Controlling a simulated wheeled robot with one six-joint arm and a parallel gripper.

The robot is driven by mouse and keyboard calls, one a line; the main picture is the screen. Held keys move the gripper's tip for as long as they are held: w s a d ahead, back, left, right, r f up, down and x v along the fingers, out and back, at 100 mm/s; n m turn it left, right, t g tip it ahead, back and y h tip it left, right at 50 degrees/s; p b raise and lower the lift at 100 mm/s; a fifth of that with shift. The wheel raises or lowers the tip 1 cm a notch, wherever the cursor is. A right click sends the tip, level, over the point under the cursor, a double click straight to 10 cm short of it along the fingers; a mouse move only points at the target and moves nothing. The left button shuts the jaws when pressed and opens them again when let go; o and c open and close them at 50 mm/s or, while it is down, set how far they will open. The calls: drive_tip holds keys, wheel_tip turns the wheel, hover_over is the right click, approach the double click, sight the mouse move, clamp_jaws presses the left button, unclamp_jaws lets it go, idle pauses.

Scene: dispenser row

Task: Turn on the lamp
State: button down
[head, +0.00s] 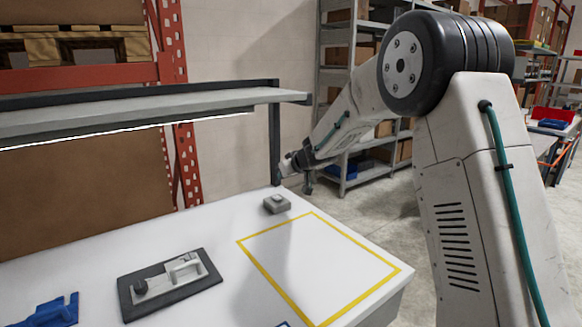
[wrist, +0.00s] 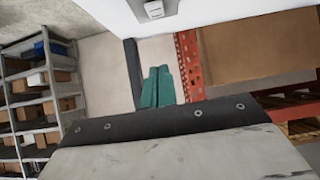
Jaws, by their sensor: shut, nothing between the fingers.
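A lamp strip (head: 130,130) runs along the underside of the shelf over the table and shows as a bright white line. A small grey box (head: 277,204), which looks like a switch, sits on the white table near its back right corner. It also shows at the top edge of the wrist view (wrist: 154,9). My gripper (head: 291,166) is in the air above and slightly right of the box, apart from it. In the wrist view its teal fingers (wrist: 157,70) are together, with nothing between them. The box's button is too small to read.
A dark plate with a grey clamp-like fixture (head: 170,283) lies on the white table (head: 225,235). A yellow outlined rectangle (head: 330,262) at the right is empty. A blue object (head: 50,312) is at front left. A dark shelf post (head: 274,145) stands close to my gripper.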

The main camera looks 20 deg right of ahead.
drive_tip(key=shift+s+d+r, duration=0.25)
drive_tip(key=shift+s+r, duration=0.5)
drive_tip(key=shift+r, duration=0.3)
drive_tip(key=shift+s+d+r, duration=0.2)
drive_tip(key=shift+s+r, duration=0.55)
drive_tip(key=shift+r, duration=0.25)
drive_tip(key=s+d+h, duration=0.4)
drive_tip(key=d+h, duration=0.2)
drive_tip(key=d, duration=0.3)
drive_tip(key=s+d+r+m+g+h, duration=0.1)
drive_tip(key=s+d+m+g+h, duration=0.25)
drive_tip(key=s, duration=1.25)
drive_tip(key=s+a+g+y, duration=0.1)
drive_tip(key=s+a+y, duration=0.1)
drive_tip(key=s, duration=0.9)
drive_tip(key=s+a+g+y, duration=0.2)
drive_tip(key=s+a, duration=0.3)
drive_tip(key=s, duration=0.6)
drive_tip(key=s+a+g+y, duration=0.2)
drive_tip(key=s+a, duration=0.2)
drive_tip(key=s, duration=0.7)
drive_tip(key=shift+s+r, duration=0.2)
drive_tip(key=shift+s, duration=0.15)
